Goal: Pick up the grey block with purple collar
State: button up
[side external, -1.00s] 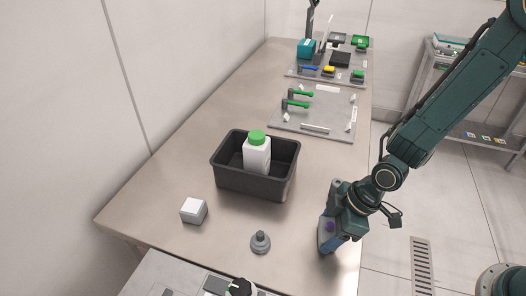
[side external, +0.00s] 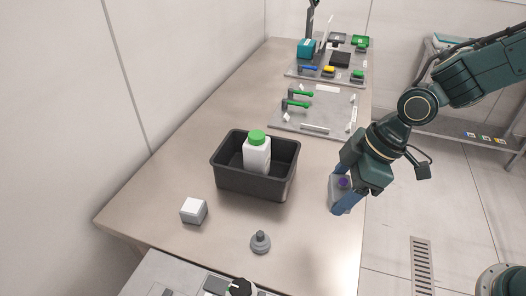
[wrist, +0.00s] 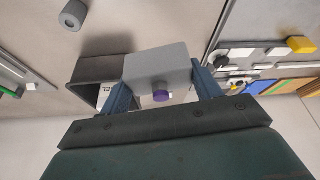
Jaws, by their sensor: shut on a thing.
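The grey block with purple collar (side external: 336,191) is between the blue fingers of my gripper (side external: 346,180), near the table's right edge. In the wrist view the pale grey block (wrist: 158,62) spans the gap between both fingers of my gripper (wrist: 163,82), with the round purple collar (wrist: 161,96) facing the camera. My gripper is shut on the block's two sides. The block appears held up off the table; its underside is hidden.
A black bin (side external: 254,184) holding a white bottle with a green cap (side external: 257,153) stands to the left. A white cube (side external: 194,210) and a grey knobbed piece (side external: 260,242) sit nearer. A grey board with green handles (side external: 318,113) lies further back.

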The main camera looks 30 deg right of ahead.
aim_at(343, 182)
jog(key=shift+r, duration=2.8)
